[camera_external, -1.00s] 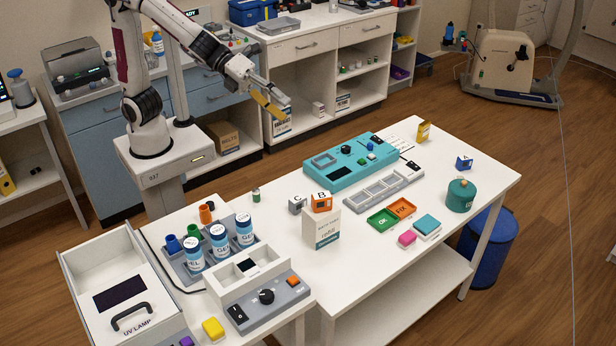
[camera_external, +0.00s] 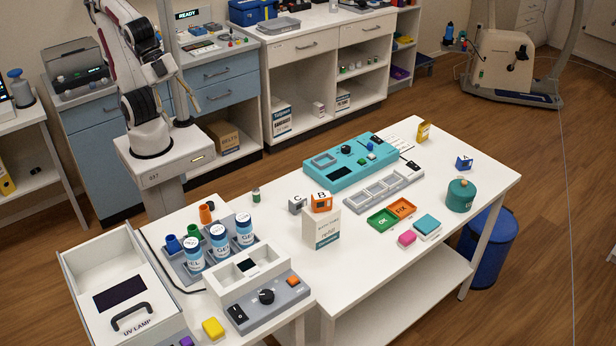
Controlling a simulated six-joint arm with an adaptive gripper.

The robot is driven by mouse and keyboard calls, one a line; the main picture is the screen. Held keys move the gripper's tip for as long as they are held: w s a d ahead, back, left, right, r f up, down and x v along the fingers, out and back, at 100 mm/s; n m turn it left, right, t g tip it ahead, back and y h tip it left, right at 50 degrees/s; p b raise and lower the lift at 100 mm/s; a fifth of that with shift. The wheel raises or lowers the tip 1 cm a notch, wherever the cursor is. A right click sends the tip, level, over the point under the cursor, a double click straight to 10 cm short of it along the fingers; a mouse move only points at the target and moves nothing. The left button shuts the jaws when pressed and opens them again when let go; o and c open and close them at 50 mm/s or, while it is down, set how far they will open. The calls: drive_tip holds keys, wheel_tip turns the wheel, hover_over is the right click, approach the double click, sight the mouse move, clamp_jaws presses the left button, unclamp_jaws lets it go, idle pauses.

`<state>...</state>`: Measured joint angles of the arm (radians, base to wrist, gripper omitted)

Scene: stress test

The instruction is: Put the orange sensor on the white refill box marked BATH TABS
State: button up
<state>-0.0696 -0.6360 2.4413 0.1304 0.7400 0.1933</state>
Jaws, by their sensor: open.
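The orange sensor (camera_external: 321,202), a small cube marked B, rests on top of the white refill box (camera_external: 321,229) near the front edge of the white table. The box stands upright; its upper lettering is too small to read clearly. My gripper (camera_external: 187,93) is open and empty. It is drawn back over my base at the upper left, far from the sensor and the box.
A grey cube (camera_external: 298,204) stands just left of the box. A teal panel (camera_external: 350,160) and grey tray (camera_external: 384,190) lie behind it. Green (camera_external: 382,219) and orange (camera_external: 401,208) trays lie to the right. Capped bottles (camera_external: 219,241) stand front left.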

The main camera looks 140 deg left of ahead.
drive_tip(key=s+d+f+n+g+h, duration=0.1)
drive_tip(key=s+d+f+n, duration=0.1)
drive_tip(key=s+d, duration=0.2)
drive_tip(key=shift+s+d+f+h, duration=0.15)
drive_tip(key=shift+s+h, duration=0.15)
drive_tip(key=shift+s, duration=0.6)
